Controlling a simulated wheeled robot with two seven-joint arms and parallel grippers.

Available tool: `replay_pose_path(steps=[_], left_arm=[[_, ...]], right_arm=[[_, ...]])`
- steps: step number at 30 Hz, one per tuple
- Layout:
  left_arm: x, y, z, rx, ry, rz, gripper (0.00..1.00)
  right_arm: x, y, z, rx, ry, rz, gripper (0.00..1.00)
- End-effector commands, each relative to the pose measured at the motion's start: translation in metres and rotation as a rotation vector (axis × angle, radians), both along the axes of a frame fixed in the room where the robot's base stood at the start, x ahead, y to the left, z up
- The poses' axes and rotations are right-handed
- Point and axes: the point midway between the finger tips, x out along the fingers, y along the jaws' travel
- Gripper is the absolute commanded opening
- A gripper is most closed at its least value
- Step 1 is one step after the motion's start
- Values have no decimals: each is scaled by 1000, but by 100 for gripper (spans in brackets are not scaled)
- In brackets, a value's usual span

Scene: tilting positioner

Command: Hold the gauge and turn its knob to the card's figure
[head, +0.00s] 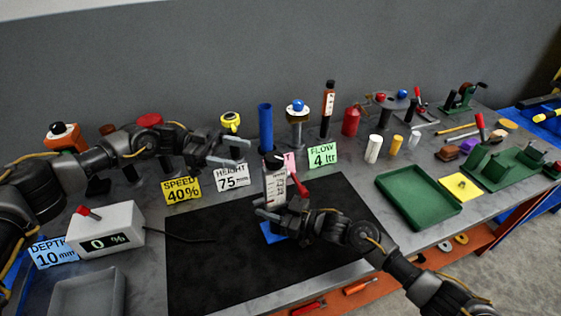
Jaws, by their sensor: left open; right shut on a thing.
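The gauge (275,187) stands on the black mat (215,265), with a pale scale face, a dark top and a blue base (272,233). A red part (299,185) shows at its right side; I cannot tell whether it is the knob. My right gripper (270,209) is shut on the gauge low on its body and hides part of it. My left gripper (238,152) is open and empty, above and left of the gauge, apart from it. The cards read height 75 mm (232,177), speed 40% (183,190), flow 4 ltr (323,156) and depth 10 mm (53,253).
A white box (102,235) with a red lever reads 0 % at the left. A blue cylinder (265,127) and a blue-topped post (298,122) stand behind the gauge. A green tray (404,212) lies right of the mat. The mat's front left is mostly clear.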

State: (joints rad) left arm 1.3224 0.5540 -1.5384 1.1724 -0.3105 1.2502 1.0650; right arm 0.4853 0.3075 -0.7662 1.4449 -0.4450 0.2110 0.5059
Motion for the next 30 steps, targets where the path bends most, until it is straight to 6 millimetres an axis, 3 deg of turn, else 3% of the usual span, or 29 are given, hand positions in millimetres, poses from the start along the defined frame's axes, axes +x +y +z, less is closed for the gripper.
replay_pose_path(steps=[8,21,30], left_arm=[[-8,-21,0,0,0,-4,63],[-33,-98,0,2,-2,-3,63],[-38,-115,0,2,-2,-1,63]], right_arm=[[0,0,0,1,0,1,0],[0,0,0,0,0,1,0],[0,0,0,0,1,1,0]])
